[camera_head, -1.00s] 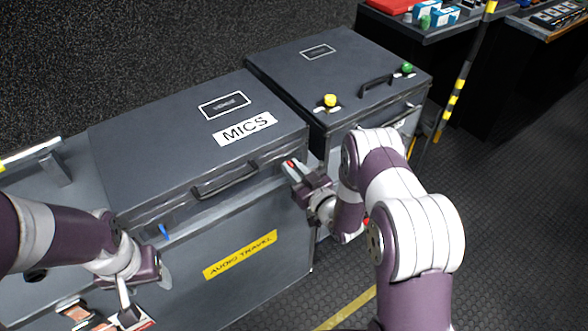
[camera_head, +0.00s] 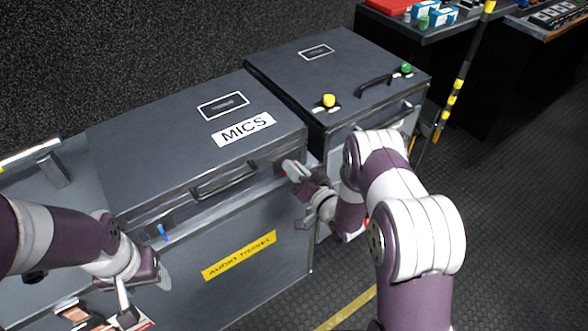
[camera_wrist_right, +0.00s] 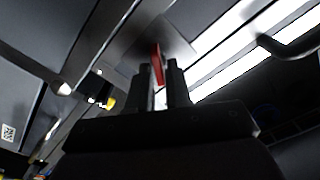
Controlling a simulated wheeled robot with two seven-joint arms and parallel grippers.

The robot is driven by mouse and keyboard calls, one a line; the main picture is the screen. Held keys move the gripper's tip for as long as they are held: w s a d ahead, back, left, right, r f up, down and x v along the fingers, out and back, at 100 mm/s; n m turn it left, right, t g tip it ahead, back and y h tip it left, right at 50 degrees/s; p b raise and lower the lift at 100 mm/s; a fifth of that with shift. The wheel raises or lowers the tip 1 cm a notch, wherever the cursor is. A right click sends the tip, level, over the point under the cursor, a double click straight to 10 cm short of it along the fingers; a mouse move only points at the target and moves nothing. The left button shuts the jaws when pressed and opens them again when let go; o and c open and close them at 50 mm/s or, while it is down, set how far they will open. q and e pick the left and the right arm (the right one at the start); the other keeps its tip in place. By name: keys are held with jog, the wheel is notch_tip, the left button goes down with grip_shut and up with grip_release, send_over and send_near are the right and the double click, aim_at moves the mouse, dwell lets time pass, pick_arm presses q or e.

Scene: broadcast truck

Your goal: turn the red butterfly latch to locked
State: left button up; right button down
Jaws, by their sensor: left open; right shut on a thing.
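The red butterfly latch (camera_wrist_right: 158,65) shows in the right wrist view as a thin red tab between the two fingertips of my right gripper (camera_wrist_right: 165,82). In the head view my right gripper (camera_head: 291,170) is at the front right corner of the MICS case (camera_head: 165,150), and its fingers hide most of the latch. The right gripper is shut on the red latch. I cannot read the latch's exact angle. A blue latch (camera_head: 163,231) sits at the case's front left. My left gripper (camera_head: 147,297) is open and empty, low at the left before the case front.
The case handle (camera_head: 225,180) lies between the two latches. A second case (camera_head: 345,65) with a yellow knob (camera_head: 329,101) and a green knob (camera_head: 406,69) stands close on the right. A yellow-and-black striped pole (camera_head: 455,90) stands further right. The floor at right is clear.

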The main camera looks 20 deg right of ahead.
jog(key=m, duration=0.7)
jog(key=f+m, duration=0.1)
jog(key=m, duration=0.2)
jog(key=shift+d+m, duration=0.2)
jog(key=shift+m, duration=0.2)
dwell(0.4)
jog(key=c, duration=1.2)
grip_release()
jog(key=shift+c, duration=0.2)
jog(key=v, duration=1.2)
jog(key=shift+s, duration=0.3)
jog(key=shift+d, duration=0.15)
